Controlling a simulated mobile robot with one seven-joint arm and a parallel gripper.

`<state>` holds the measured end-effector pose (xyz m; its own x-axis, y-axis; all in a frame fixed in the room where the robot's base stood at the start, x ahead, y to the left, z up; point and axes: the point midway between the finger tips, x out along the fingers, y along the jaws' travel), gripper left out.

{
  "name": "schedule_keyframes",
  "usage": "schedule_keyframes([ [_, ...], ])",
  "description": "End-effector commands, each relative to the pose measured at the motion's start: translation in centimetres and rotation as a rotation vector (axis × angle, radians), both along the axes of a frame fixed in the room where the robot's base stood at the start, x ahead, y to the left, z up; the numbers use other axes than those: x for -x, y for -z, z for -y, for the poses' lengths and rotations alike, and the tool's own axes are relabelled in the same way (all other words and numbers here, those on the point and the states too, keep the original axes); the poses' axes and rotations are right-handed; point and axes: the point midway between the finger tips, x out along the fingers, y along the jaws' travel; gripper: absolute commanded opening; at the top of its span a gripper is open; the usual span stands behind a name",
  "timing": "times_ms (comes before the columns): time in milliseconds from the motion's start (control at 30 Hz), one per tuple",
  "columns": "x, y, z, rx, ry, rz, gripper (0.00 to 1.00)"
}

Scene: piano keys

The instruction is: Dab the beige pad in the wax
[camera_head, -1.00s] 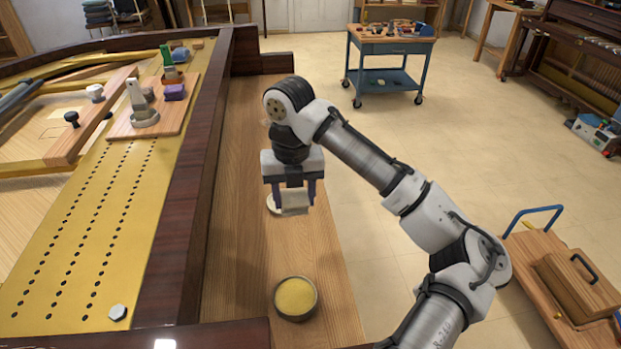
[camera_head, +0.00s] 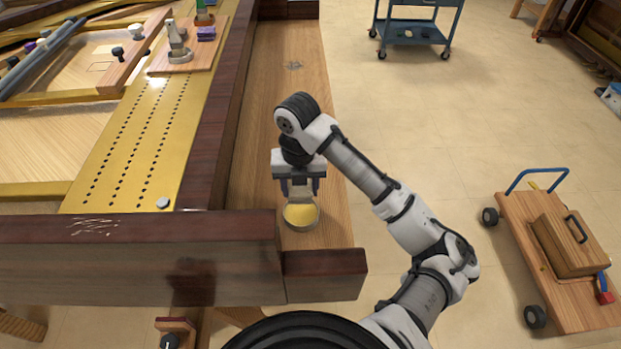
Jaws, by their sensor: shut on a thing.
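The wax (camera_head: 300,216) is yellow and fills a round, shallow tin (camera_head: 301,228) on the wooden ledge, near its front end. My gripper (camera_head: 300,192) points down over the far side of the tin. Its dark fingers are shut on the beige pad (camera_head: 299,188), a small pale block that shows between them. The pad overlaps the tin's far rim in the picture. I cannot tell whether its underside touches the wax or hangs just above it.
A dark wooden rail (camera_head: 215,150) runs along the ledge's left side, and a dark front rail (camera_head: 150,250) and block (camera_head: 324,275) close its front. The ledge (camera_head: 285,100) is clear behind my gripper, apart from a grey mark (camera_head: 294,66). A wooden cart (camera_head: 510,225) stands at right.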

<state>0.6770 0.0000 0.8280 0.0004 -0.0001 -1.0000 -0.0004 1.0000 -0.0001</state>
Motion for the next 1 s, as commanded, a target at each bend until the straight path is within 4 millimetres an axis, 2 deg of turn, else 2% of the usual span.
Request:
schedule_keyframes([
  [267,0.0,2.0,0.0,0.0,0.0,0.001,0.32],
  [600,0.0,5.4,0.1,0.0,0.001,0.0,0.32],
  [1000,0.0,5.9,0.0,0.0,0.001,0.0,0.32],
])
